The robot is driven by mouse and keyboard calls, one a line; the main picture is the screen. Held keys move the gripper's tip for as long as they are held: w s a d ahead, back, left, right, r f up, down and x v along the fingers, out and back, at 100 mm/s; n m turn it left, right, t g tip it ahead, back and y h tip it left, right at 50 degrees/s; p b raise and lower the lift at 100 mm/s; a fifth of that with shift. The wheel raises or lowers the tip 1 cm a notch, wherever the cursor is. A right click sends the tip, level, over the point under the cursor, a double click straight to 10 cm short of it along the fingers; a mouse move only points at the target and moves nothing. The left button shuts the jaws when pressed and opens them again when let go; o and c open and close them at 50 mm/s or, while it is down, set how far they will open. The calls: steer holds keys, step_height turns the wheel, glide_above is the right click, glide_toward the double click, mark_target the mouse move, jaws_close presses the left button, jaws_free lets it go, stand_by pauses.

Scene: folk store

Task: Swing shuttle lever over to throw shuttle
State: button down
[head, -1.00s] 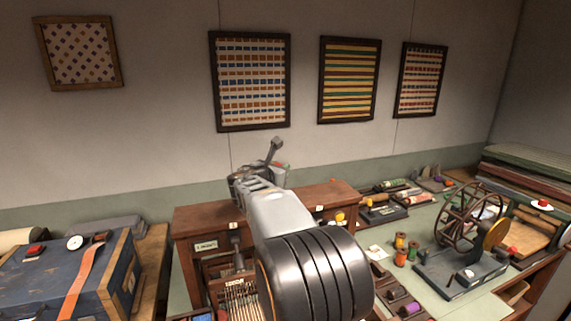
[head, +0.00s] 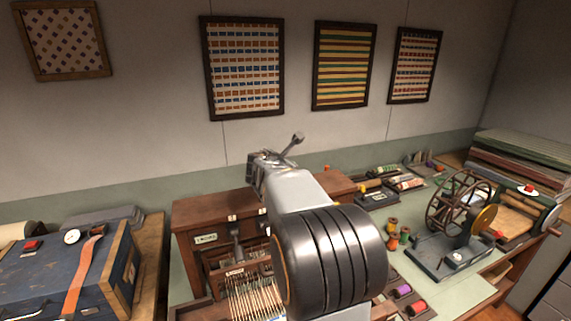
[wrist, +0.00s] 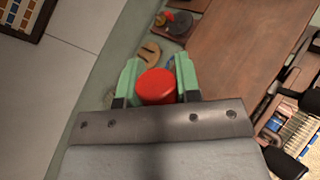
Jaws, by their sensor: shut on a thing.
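In the wrist view my gripper (wrist: 157,75) has its two green fingers on either side of a round red knob (wrist: 157,87) and is shut on it. The knob appears to be the shuttle lever's handle; the rest of the lever is hidden. In the head view the dark wooden loom (head: 186,247) stands in the middle, with pale warp threads (head: 252,297) at its front. My forearm and wrist cover much of the loom and hide my fingers there. I cannot make out the shuttle.
A blue chest (head: 55,280) with an orange strap stands at the left. A spoked winding wheel (head: 455,205) and thread spools (head: 391,243) sit on the bench at the right. Framed textiles (head: 242,70) hang on the wall behind.

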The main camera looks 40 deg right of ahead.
steer(key=shift+f, duration=0.1)
steer(key=c, duration=0.8)
jaws_free()
steer(key=b+v, duration=0.3)
steer(key=v, duration=1.1)
steer(key=s+a+f+m+g+y, duration=0.1)
steer(key=s+a+f+m+y, duration=0.5)
steer(key=f+m, duration=0.4)
steer(key=s+a+f+m+g+y+b, duration=0.1)
steer(key=s+a+f+m+y, duration=0.4)
steer(key=s+a+f+m, duration=0.3)
steer(key=shift+s+a+f+m+g+y, duration=0.35)
steer(key=shift+a+f+m, duration=0.65)
steer(key=shift+a+f, duration=0.65)
